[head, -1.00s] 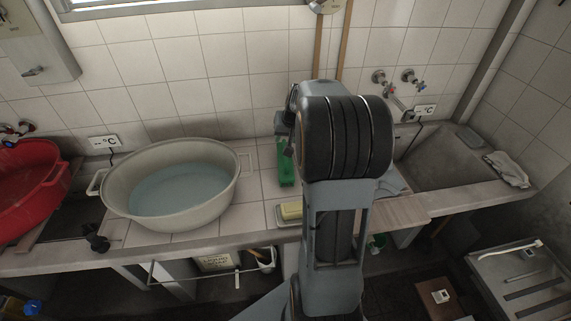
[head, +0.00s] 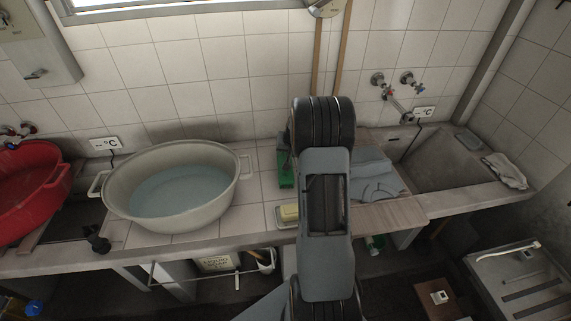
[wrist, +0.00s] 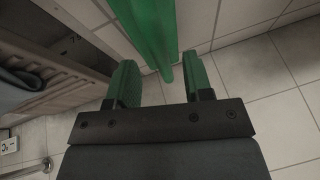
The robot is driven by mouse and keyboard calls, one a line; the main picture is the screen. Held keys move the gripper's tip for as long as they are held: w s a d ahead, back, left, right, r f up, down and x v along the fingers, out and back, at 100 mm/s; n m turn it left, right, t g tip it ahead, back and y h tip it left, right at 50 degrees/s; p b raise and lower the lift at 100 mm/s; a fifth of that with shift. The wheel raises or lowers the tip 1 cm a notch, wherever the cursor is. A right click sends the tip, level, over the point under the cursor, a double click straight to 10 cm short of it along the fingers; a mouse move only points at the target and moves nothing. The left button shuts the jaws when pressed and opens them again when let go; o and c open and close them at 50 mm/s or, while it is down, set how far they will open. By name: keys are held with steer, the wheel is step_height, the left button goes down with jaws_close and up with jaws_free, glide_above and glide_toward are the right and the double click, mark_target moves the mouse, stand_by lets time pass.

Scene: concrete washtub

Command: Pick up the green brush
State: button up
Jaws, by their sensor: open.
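The green brush (head: 286,174) lies on the tiled counter just left of my arm in the head view, partly hidden behind it. In the wrist view a long green piece of the brush (wrist: 151,32) runs down from the top edge, its lower end close to the gap between my fingertips. My gripper (wrist: 160,66) is open, with a green-padded finger on each side of that gap. Nothing is held. I cannot tell whether either finger touches the brush. In the head view my arm hides most of the gripper.
A pale basin of water (head: 172,190) stands left of the brush. A yellow soap block (head: 289,212) sits near the counter's front edge. A grey-blue cloth (head: 374,178) lies on the right beside the sink (head: 440,160). The tiled wall (head: 235,70) rises behind.

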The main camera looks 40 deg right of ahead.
mark_target(285, 154)
steer(key=shift+x, duration=1.6)
steer(key=shift+c, duration=0.2)
jaws_close()
